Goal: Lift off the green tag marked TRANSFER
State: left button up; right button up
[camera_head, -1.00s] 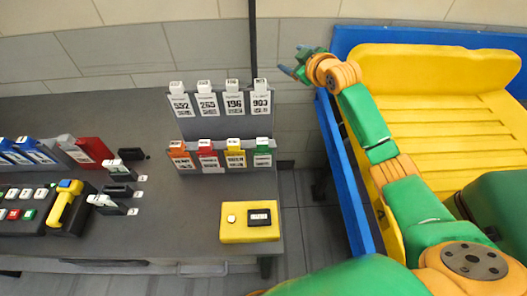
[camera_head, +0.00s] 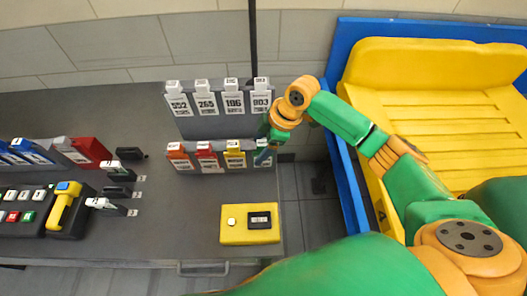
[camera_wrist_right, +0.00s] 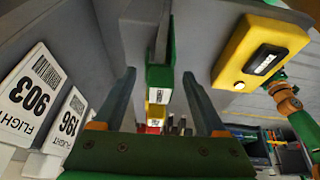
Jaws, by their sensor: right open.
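The green tag (camera_wrist_right: 160,78) hangs at the right end of the lower row on the rack. In the right wrist view its green top lies between the two fingers of my right gripper (camera_wrist_right: 159,86), with gaps visible on both sides. The fingers are open and not closed on it. In the head view my right gripper (camera_head: 264,150) is at the right end of the lower row and covers most of the green tag. The word on the tag is too small to read. My left gripper is not in view.
Orange, red and yellow (camera_head: 235,148) tags hang left of the green one. White flight tags (camera_head: 261,100) hang in the row above. A yellow box (camera_head: 249,237) with a button stands in front on the grey table. A yellow slatted bed with blue edging (camera_head: 345,170) is at right.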

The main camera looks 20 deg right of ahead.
jog(key=shift+x, duration=0.8)
jog(key=shift+d+r, duration=0.1)
jog(key=shift+d, duration=0.05)
jog(key=c, duration=0.5)
jog(key=shift+w, duration=0.1)
grip_shut()
jog(key=shift+r, duration=0.15)
notch_tip(320, 180, up, 7)
jog(key=shift+f+b, duration=0.1)
jog(key=shift+b, duration=0.6)
jog(key=s+d+b, duration=0.4)
jog(key=s+d, duration=0.2)
jog(key=d, duration=0.6)
jog(key=shift+s+d+b, duration=0.2)
jog(key=shift+s+b, duration=0.05)
jog(key=shift+b, duration=0.05)
